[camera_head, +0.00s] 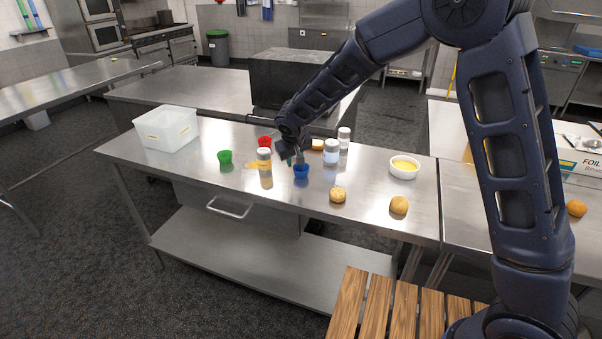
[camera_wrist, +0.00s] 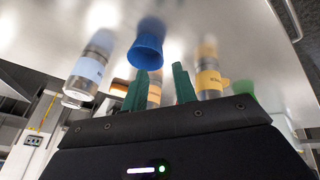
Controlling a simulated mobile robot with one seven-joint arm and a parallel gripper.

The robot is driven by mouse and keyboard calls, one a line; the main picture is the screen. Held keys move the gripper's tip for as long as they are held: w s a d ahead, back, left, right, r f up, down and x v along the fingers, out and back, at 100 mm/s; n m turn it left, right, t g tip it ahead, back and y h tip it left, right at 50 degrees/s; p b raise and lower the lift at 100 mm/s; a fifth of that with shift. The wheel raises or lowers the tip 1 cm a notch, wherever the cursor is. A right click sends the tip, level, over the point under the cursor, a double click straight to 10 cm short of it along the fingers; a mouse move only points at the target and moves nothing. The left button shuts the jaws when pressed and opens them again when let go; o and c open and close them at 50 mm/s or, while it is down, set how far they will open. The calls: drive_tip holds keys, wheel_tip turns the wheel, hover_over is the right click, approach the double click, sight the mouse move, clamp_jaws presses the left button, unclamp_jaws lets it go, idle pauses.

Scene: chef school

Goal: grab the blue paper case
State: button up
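The blue paper case (camera_head: 301,171) stands on the steel table near the middle. In the wrist view the blue paper case (camera_wrist: 146,48) shows just beyond the fingertips, nearer the left finger than the right. My gripper (camera_head: 294,160) is low over the table, close to the case at its upper left. In the wrist view the two green fingers of my gripper (camera_wrist: 159,80) stand apart with nothing gripped between them. I cannot tell whether a finger touches the case.
An orange-labelled jar (camera_head: 264,162) and a green case (camera_head: 224,157) stand left. A red case (camera_head: 265,141) is behind. A blue-labelled jar (camera_head: 331,157) and another jar (camera_head: 344,141) stand right. Farther right are a bowl (camera_head: 404,172) and round buns (camera_head: 338,195). The front table edge is clear.

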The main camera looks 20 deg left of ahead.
sight(294, 169)
drive_tip(key=shift+x, duration=3.35)
drive_tip(key=shift+w+a, duration=0.1)
drive_tip(key=shift+a, duration=0.05)
drive_tip(key=shift+c, duration=0.5)
clamp_jaws()
